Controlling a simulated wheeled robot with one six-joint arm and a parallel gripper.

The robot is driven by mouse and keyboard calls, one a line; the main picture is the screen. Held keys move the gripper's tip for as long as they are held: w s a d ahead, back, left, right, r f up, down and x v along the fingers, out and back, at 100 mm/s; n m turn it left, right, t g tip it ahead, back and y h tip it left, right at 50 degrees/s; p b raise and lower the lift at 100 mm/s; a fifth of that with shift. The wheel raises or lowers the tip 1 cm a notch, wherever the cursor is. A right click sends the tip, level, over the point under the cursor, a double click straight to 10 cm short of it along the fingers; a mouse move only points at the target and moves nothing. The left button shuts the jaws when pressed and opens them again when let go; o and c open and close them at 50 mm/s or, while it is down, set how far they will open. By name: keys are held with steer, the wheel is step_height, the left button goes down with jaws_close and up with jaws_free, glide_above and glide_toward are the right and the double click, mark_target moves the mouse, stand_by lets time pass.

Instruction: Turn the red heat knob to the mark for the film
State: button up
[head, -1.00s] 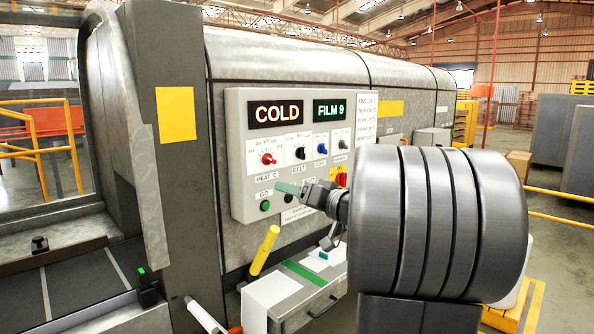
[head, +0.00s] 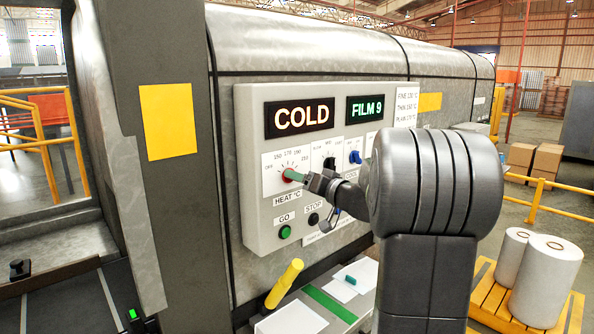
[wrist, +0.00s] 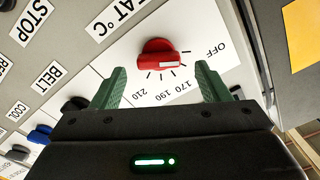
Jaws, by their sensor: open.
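The red heat knob (wrist: 155,48) sits on its white dial card, which is upside down in the wrist view. In the head view the knob (head: 284,179) is mostly hidden by my gripper (head: 292,175). My gripper is open, with its green fingers (wrist: 160,70) on either side of the knob in the wrist view. I see gaps between fingers and knob, and cannot tell the depth.
A black belt knob (head: 330,163) and a blue cool knob (head: 355,157) are to the right. Green GO (head: 285,232) and black STOP (head: 313,218) buttons are below. A temperature card (head: 407,105) is at the panel's upper right. A yellow-handled tool (head: 285,283) stands below the panel.

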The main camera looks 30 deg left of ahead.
steer(key=shift+p+x, duration=0.35)
steer(key=shift+x, duration=1.15)
steer(key=shift+w+f, duration=0.1)
steer(key=shift+c, duration=0.4)
steer(key=c, duration=0.9)
steer(key=shift+f+m+b, duration=0.1)
steer(key=shift+m+b, duration=0.3)
steer(key=shift+b, duration=0.05)
steer(key=m+b, duration=0.4)
steer(key=m, duration=1.2)
steer(key=shift+m+b, duration=0.3)
steer(key=shift+m, duration=0.4)
